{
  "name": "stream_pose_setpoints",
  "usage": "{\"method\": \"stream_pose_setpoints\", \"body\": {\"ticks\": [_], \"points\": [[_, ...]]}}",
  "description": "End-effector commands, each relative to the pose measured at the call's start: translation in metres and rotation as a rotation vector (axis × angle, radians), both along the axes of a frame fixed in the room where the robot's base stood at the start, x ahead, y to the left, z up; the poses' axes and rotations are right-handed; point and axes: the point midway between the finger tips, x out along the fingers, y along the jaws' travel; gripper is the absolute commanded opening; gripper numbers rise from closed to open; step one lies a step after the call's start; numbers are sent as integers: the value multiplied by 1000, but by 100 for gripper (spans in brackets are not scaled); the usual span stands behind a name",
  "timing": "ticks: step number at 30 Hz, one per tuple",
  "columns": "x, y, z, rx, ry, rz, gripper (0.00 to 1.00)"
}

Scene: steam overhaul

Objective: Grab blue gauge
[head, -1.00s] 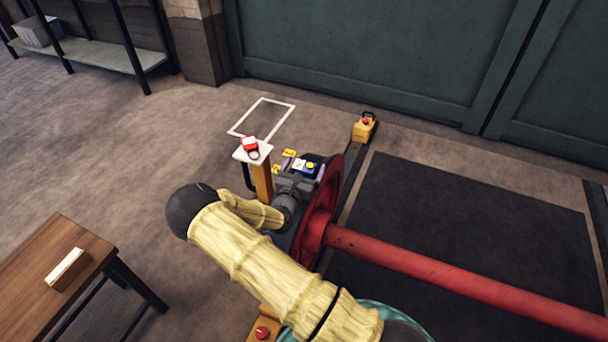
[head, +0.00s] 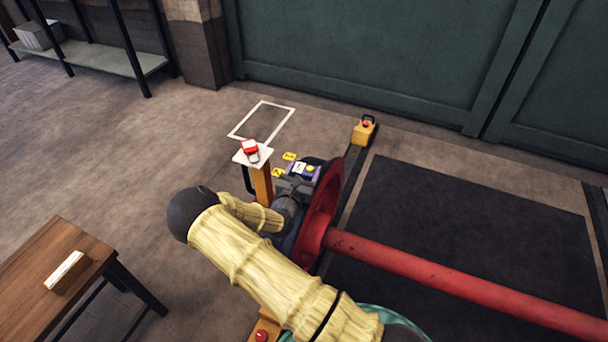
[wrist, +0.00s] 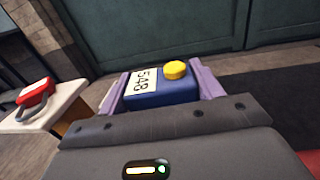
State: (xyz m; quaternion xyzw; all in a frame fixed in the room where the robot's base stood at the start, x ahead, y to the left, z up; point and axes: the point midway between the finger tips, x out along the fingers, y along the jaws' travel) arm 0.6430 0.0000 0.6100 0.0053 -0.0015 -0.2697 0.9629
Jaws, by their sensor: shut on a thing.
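The blue gauge (wrist: 160,98) is a blue block with a white label reading 548 and a yellow knob on top. In the wrist view it sits between the two purple fingers of my gripper (wrist: 161,78), which press on its left and right sides. In the head view the gauge (head: 303,169) shows small at the end of my gripper (head: 303,172), beside the red wheel. My gripper is shut on it. The gauge's underside is hidden, so I cannot tell whether it rests on anything.
A post with a white top (head: 240,157) carries a red item (head: 250,147) just left of my gripper. A red wheel (head: 318,215) with a long red axle (head: 450,278) lies right. A yellow box (head: 363,134) stands behind. A wooden table (head: 40,250) is front left.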

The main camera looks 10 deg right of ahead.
Motion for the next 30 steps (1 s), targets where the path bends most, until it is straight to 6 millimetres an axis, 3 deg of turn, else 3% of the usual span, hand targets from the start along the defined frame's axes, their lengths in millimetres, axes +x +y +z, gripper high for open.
{"method": "stream_pose_setpoints", "body": {"ticks": [8,21,30], "points": [[0,0,19,0,-4,-1,30],[0,0,95,1,-3,-1,30],[0,0,101,0,-2,0,30]]}}
